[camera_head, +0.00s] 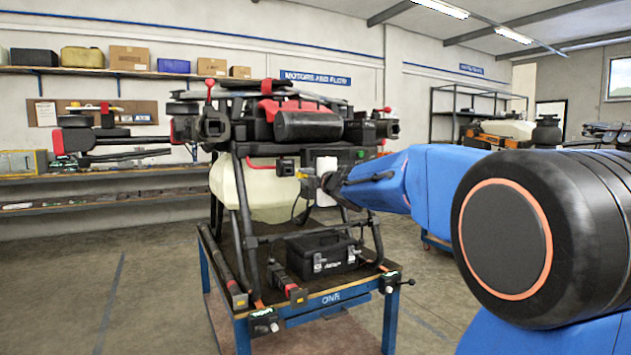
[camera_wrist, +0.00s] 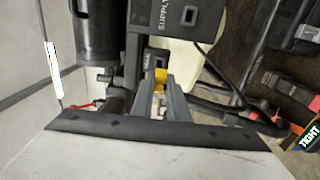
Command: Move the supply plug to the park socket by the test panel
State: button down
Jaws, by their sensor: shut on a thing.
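My gripper (camera_head: 312,182) reaches in from the right to the front of the spray drone (camera_head: 305,125). In the wrist view my gripper (camera_wrist: 163,97) is shut on a small yellow-and-grey plug (camera_wrist: 160,76), taken to be the supply plug; it also shows yellow in the head view (camera_head: 301,174). The plug is close against a dark housing marked SUPPLY (camera_wrist: 185,22); I cannot tell whether it is seated. A dark cable (camera_head: 295,208) hangs below my gripper.
The drone stands on a blue-framed table (camera_head: 335,299). A black toolbox (camera_head: 322,254) lies beneath it, between the landing legs. A pale tank (camera_head: 262,190) sits behind the front legs. Wall shelves (camera_head: 110,73) stand behind, and open floor (camera_head: 110,290) lies at the left.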

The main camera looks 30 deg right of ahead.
jog(key=shift+w+a, duration=0.1)
jog(key=shift+w, duration=0.05)
dwell(0.3)
jog(key=shift+w+a, duration=0.1)
jog(key=shift+w, duration=2.65)
jog(key=shift+w, duration=1.25)
jog(key=c, duration=1.6)
grip_release()
jog(key=shift+c, duration=0.2)
send_near(297, 173)
jog(key=s+d, duration=0.1)
jog(key=s, duration=0.1)
jog(key=shift+s+d+f, duration=0.1)
jog(key=shift+d+f, duration=0.05)
jog(key=shift+f, duration=0.15)
